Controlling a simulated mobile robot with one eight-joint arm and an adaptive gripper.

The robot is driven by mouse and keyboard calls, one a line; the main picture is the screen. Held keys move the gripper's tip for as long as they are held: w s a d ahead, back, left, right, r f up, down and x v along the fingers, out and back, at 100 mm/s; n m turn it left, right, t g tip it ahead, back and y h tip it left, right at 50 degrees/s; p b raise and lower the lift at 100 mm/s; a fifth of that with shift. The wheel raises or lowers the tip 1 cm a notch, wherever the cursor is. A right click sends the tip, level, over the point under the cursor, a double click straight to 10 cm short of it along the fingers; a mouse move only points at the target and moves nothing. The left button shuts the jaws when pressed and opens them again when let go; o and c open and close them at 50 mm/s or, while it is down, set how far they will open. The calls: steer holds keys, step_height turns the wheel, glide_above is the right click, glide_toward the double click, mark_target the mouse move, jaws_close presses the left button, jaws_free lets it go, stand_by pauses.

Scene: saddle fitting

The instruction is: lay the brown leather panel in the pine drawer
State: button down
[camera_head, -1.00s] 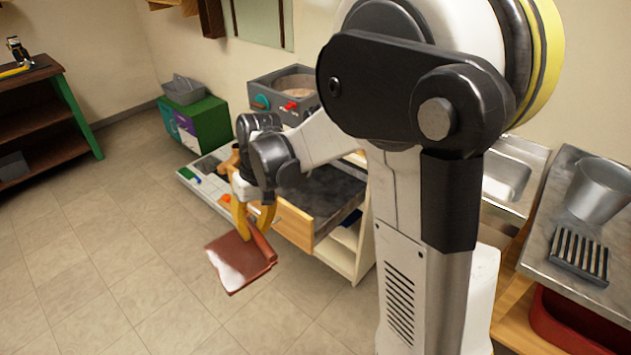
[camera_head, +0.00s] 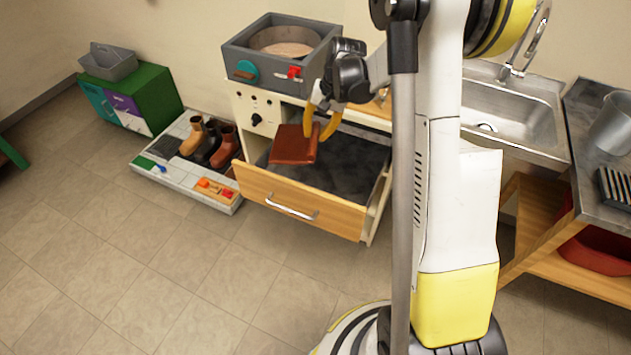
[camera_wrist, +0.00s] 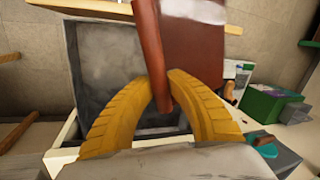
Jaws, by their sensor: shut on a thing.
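The brown leather panel (camera_head: 293,145) hangs from my gripper (camera_head: 323,117) over the open pine drawer (camera_head: 300,205). The drawer is pulled out and its dark grey inside (camera_head: 345,165) shows bare around the panel. In the wrist view my gripper's yellow fingers (camera_wrist: 160,95) are shut on the panel's folded edge (camera_wrist: 153,55), with the panel's flat part (camera_wrist: 195,40) reaching away from it. The panel looks to be above the drawer floor; I cannot tell whether it touches it.
A grey box with a round basin (camera_head: 283,50) stands on the cabinet above the drawer. Several boots (camera_head: 210,142) stand on a low white platform (camera_head: 175,175) at left. A green cabinet (camera_head: 130,100) is behind. A sink (camera_head: 515,115) is at right. The floor in front is clear.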

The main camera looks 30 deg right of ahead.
steer(key=w+d+f+m, duration=0.2)
steer(key=d+f+m, duration=0.15)
steer(key=d, duration=0.25)
steer(key=t+b, duration=0.1)
steer(key=b, duration=0.9)
glide_above(331, 180)
steer(key=f, duration=2)
steer(key=shift+s+d+f, duration=0.1)
steer(key=shift+s+d, duration=0.2)
steer(key=shift+s, duration=0.05)
step_height(331, 180, down, 4)
steer(key=shift+f+b, duration=0.1)
steer(key=shift+b, duration=0.55)
steer(key=c, duration=1.6)
jaws_free()
steer(key=shift+c, duration=0.2)
